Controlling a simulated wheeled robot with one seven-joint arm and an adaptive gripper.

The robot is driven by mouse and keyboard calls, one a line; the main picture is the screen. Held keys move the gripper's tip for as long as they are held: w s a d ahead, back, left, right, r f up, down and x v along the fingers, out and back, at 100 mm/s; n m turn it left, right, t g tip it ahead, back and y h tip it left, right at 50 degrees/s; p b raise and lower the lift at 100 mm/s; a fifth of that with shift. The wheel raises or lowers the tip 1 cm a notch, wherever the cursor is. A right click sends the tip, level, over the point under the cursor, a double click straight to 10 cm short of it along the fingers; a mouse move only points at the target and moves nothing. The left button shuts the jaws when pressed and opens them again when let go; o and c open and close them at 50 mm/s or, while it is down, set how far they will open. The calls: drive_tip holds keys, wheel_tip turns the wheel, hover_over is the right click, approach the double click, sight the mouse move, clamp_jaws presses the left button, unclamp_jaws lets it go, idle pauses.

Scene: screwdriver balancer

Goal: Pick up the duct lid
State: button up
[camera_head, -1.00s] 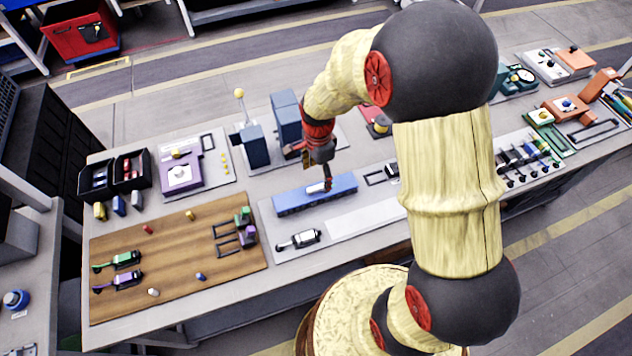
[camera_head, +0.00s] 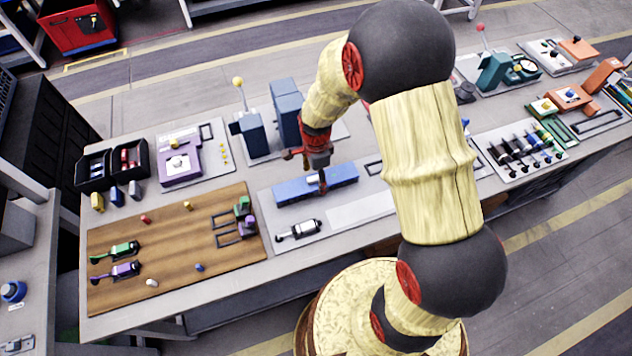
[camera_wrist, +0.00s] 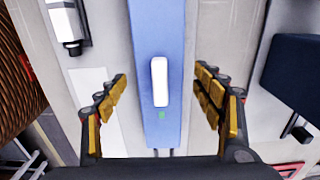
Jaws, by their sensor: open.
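The duct lid appears to be the long blue bar (camera_head: 338,177) with a pale handle on top, lying on a light grey panel on the bench. In the wrist view the blue bar (camera_wrist: 158,25) runs up the picture, with its white handle (camera_wrist: 159,80) upright in the middle. My gripper (camera_head: 316,163) is above the bar. In the wrist view its spread fingers stand left and right of the bar, open and empty. The handle lies between them in the picture, with no contact visible.
A black-and-white tool (camera_head: 299,230) lies in front of the bar. Blue upright blocks (camera_head: 286,113) stand behind it. A wooden board (camera_head: 165,255) with small parts is at the left. A bare white strip (camera_head: 360,208) lies in front of the bar to the right.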

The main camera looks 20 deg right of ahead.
sight(316, 177)
drive_tip(key=c, duration=0.3)
drive_tip(key=c, duration=1.3)
drive_tip(key=shift+c, duration=0.2)
drive_tip(key=shift+w+r, duration=0.1)
drive_tip(key=shift+r, duration=0.5)
wheel_tip(316, 177, up, 2)
drive_tip(key=shift+r+p, duration=0.2)
drive_tip(key=shift+p, duration=0.4)
drive_tip(key=s+a+r+p, duration=0.1)
drive_tip(key=s+a+r, duration=0.1)
drive_tip(key=s+r, duration=0.2)
drive_tip(key=s+a+r+p, duration=0.1)
drive_tip(key=s+a+r, duration=0.2)
drive_tip(key=s, duration=0.6)
wheel_tip(316, 177, up, 2)
drive_tip(key=shift+a+r+p, duration=0.2)
drive_tip(key=shift+a+p, duration=0.1)
drive_tip(key=shift+a, duration=0.05)
